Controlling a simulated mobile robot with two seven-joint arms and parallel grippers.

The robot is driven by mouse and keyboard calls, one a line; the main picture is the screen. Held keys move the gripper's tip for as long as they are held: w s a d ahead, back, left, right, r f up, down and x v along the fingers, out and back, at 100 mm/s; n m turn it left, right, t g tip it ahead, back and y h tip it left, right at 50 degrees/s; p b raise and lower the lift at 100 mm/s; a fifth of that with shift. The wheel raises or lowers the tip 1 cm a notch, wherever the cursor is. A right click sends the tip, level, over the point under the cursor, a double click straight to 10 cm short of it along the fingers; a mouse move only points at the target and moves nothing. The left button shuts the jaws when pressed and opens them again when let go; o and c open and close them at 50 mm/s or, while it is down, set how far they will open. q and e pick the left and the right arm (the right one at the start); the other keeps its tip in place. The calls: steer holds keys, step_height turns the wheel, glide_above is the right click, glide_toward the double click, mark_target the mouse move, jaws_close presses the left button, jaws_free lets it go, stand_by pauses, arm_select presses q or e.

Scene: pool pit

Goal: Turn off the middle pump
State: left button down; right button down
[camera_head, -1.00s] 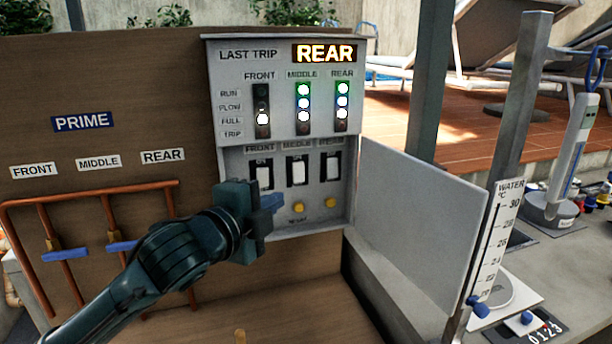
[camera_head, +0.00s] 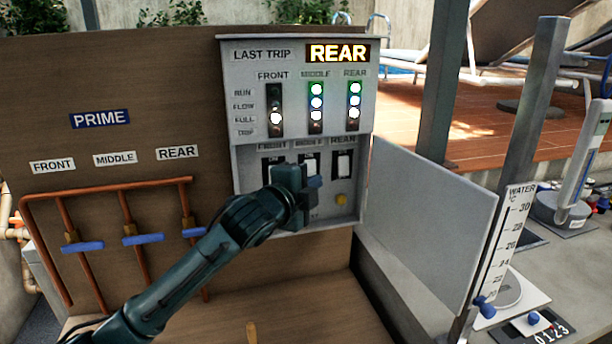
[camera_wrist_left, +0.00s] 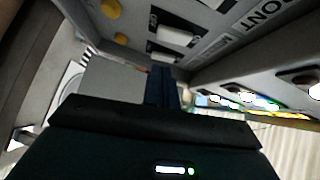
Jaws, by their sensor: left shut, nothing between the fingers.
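The grey pump panel (camera_head: 240,150) stands open, with three white rocker switches. The middle switch (camera_head: 311,163) is partly visible just above my left gripper (camera_head: 314,183). The rear switch (camera_head: 343,164) is clear to its right; the front switch is mostly hidden behind my gripper. The middle lamp column (camera_head: 316,102) shows three lit lamps, the top one green. My left gripper is shut and empty, its dark fingers in front of the panel; contact cannot be told. In the left wrist view the closed fingers (camera_wrist_left: 161,85) point toward the switches. My right gripper is not in view.
The open panel door (camera_head: 425,220) juts out at the right. A yellow button (camera_head: 341,199) sits below the rear switch. Copper pipes with blue valve handles (camera_head: 142,239) are at the left. A post with a water thermometer (camera_head: 508,240) stands right of the door.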

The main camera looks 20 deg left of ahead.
mark_target(310, 170)
arm_select(q)
steer(key=w, duration=0.1)
steer(key=a, duration=0.1)
steer(key=w+a, duration=0.1)
steer(key=shift+w+a+f, duration=0.1)
steer(key=shift+w+f, duration=0.15)
steer(key=shift+w, duration=0.1)
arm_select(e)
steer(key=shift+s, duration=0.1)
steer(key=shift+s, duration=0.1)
